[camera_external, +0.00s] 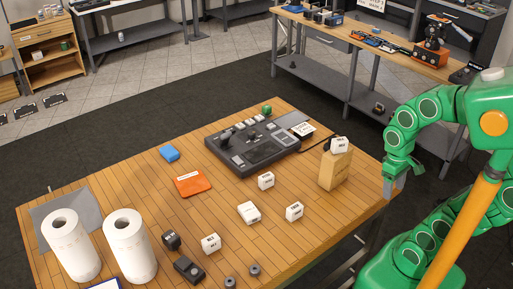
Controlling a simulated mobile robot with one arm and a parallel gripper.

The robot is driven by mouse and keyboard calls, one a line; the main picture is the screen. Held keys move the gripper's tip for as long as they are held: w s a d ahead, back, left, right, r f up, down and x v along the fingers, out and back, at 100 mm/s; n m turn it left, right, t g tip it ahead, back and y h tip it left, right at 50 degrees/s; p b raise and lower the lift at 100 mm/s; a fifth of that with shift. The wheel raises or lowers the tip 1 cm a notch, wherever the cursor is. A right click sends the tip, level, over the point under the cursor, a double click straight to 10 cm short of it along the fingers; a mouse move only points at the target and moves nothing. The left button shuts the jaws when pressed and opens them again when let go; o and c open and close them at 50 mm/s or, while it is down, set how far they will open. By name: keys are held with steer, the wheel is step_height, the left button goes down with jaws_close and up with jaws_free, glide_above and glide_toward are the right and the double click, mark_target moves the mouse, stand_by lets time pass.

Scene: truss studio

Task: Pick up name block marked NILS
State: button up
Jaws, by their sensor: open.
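Several small white blocks with dark lettering stand on the wooden table (150,215). One white block (266,181) is near the middle, with a second block (249,212) and a third block (294,212) in front of it. Another white block (211,243) is nearer the front. One more white block (340,145) sits on top of a tan box (335,171). The lettering is too small to tell which is marked NILS. My gripper (391,196) is open and points down by the table's right edge, right of the tan box, apart from the blocks.
A dark grey console (258,147) lies at the back. Two white paper rolls (131,248) stand front left. An orange pad (192,184), a blue object (169,153), a dark block (171,240) and a black device (188,270) also lie there. Bare wood surrounds the middle blocks.

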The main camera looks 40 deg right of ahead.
stand_by(0.3)
steer(key=w+a+r+m+y, duration=0.1)
steer(key=w+a+m+y, duration=0.6)
steer(key=a, duration=1.2)
steer(key=w+a+y, duration=0.5)
steer(key=w+a, duration=0.6)
steer(key=a, duration=0.7)
steer(key=w+a+f+m+y, duration=0.2)
steer(key=w+a+f+m, duration=0.2)
steer(key=w+a+m, duration=0.15)
steer(key=m+t, duration=0.2)
steer(key=m, duration=0.3)
glide_toward(204, 247)
steer(key=shift+w+a+r, duration=0.1)
steer(key=shift+a+r, duration=0.15)
steer(key=shift+a, duration=0.2)
steer(key=shift+w+a+f+m+h, duration=0.2)
steer(key=shift+f+m+h, duration=0.1)
steer(key=shift+f+m, duration=0.2)
steer(key=shift+a+f, duration=0.1)
steer(key=shift+x, duration=3.65)
